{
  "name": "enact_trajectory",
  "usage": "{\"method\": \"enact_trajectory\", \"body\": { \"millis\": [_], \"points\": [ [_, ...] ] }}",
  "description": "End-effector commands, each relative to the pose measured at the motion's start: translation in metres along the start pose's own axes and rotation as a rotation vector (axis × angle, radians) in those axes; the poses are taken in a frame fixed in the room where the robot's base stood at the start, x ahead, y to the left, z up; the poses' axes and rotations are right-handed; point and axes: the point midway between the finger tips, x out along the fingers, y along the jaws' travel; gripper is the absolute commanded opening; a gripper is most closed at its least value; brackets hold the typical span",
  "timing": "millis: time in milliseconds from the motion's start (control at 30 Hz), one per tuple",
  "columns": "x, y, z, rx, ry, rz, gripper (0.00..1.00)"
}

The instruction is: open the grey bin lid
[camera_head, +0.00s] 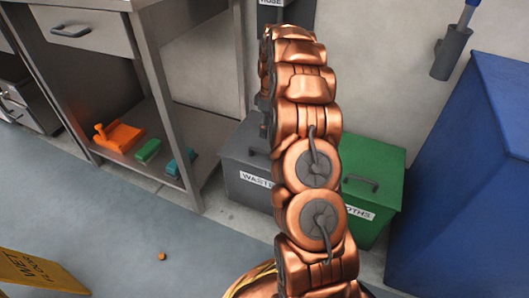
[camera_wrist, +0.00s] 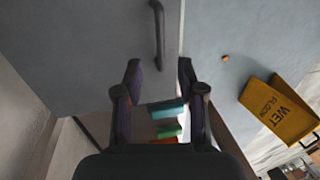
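The grey bin (camera_head: 245,183), with a label starting "WASTE", stands by the wall, partly hidden behind my arm. Its flat grey lid (camera_head: 240,139) looks closed and carries a dark bar handle (camera_head: 257,152). In the wrist view the lid (camera_wrist: 90,50) fills the upper left, with the handle (camera_wrist: 157,35) near its right edge. My gripper (camera_wrist: 160,72) is open and empty, its two dark fingers spread apart. The handle shows just beyond the fingertips, roughly in line with the gap, and not between them. In the head view my gripper is mostly hidden behind the arm.
A green bin (camera_head: 383,163) stands right of the grey one, with a large blue container (camera_head: 460,175) beyond. A steel bench (camera_head: 160,60) on the left has orange, green and teal items on its lower shelf. A yellow wet-floor sign (camera_head: 38,272) and small orange object (camera_head: 162,257) lie on open floor.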

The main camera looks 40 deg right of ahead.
Motion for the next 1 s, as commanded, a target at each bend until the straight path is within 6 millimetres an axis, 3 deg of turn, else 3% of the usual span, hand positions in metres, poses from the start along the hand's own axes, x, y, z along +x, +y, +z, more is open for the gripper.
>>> {"method": "enact_trajectory", "body": {
  "millis": [167,600,967,1000],
  "points": [
    [0.012,0.0,0.001,-0.001,-0.002,-0.003,0.39],
    [0.072,-0.001,0.001,0.0,-0.002,-0.004,0.39],
    [0.077,-0.001,0.0,0.0,0.0,-0.001,0.39],
    [0.077,-0.001,0.0,0.0,0.0,-0.001,0.35]
  ]
}}
